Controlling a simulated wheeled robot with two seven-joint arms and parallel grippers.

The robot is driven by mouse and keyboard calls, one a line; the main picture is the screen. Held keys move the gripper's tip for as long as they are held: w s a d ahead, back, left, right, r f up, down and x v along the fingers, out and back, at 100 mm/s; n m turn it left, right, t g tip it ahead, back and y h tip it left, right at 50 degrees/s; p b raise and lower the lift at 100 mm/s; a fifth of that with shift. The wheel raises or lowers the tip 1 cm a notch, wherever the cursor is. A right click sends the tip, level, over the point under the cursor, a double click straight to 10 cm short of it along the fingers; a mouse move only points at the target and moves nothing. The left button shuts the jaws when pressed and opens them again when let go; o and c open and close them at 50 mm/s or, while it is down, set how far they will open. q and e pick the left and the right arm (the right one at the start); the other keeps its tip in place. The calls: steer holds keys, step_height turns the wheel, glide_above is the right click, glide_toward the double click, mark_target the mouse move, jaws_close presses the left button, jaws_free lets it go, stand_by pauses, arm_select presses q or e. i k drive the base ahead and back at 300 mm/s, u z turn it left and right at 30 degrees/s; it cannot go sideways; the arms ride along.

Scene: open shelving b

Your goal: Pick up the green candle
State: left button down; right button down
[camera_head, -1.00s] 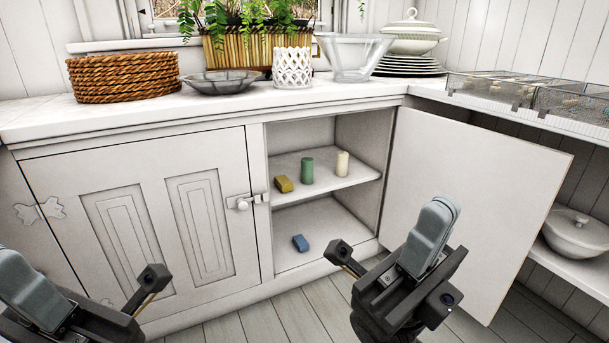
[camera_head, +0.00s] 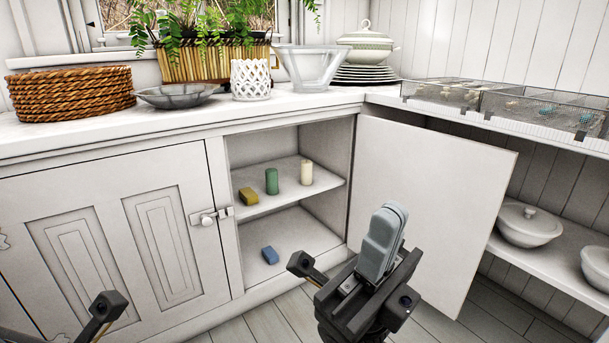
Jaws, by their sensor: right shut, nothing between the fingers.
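The green candle (camera_head: 272,181) stands upright on the upper shelf (camera_head: 330,184) inside the open cabinet. A yellow block (camera_head: 249,196) lies to its left and a cream candle (camera_head: 306,172) stands to its right. My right gripper (camera_head: 303,264) is shut and empty. In the picture it is below and to the right of the green candle, in front of the cabinet opening and apart from the candle. My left gripper (camera_head: 108,306) shows only in part at the bottom left, and its jaw state is unclear.
A blue block (camera_head: 270,255) lies on the cabinet floor. The open door (camera_head: 430,205) stands to the right of the opening, behind my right gripper. The closed door (camera_head: 120,250) is at left. The counter above holds a woven basket (camera_head: 70,93) and bowls.

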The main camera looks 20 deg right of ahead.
mark_target(272, 177)
steer(key=z, duration=0.7)
steer(key=i, duration=1.3)
steer(key=u, duration=0.15)
